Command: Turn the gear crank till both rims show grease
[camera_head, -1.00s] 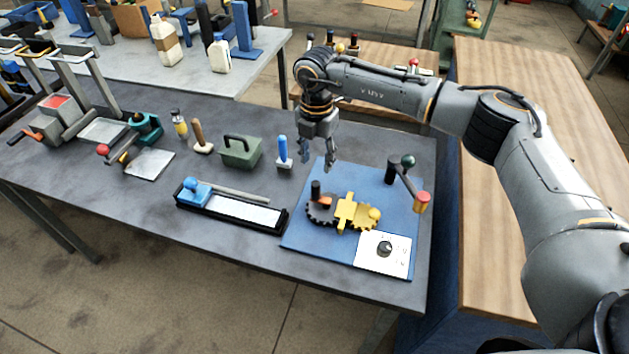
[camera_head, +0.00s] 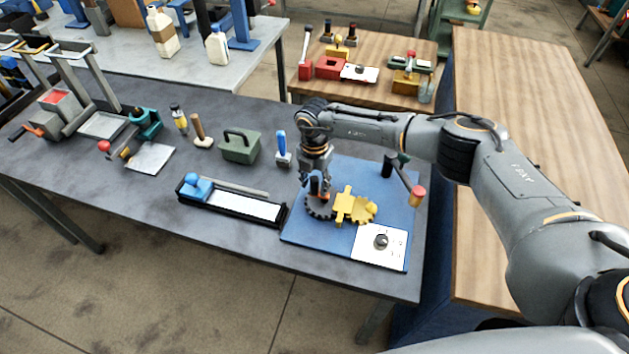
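The gear unit stands on a blue board (camera_head: 298,232) at the table's right end. A black upright knob (camera_head: 314,186) stands over the dark gear. My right gripper (camera_head: 320,190) points down at this knob, its fingers close around or beside it. Whether they are closed on it is too small to tell. I cannot make out grease on either rim. My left gripper is out of view.
A crank with a red grip (camera_head: 417,195) rises at the board's right, near my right forearm. A white dial panel (camera_head: 381,246) lies at the front. Left are a blue-handled stamp (camera_head: 282,148), a black tray (camera_head: 235,208) and a green box (camera_head: 240,146).

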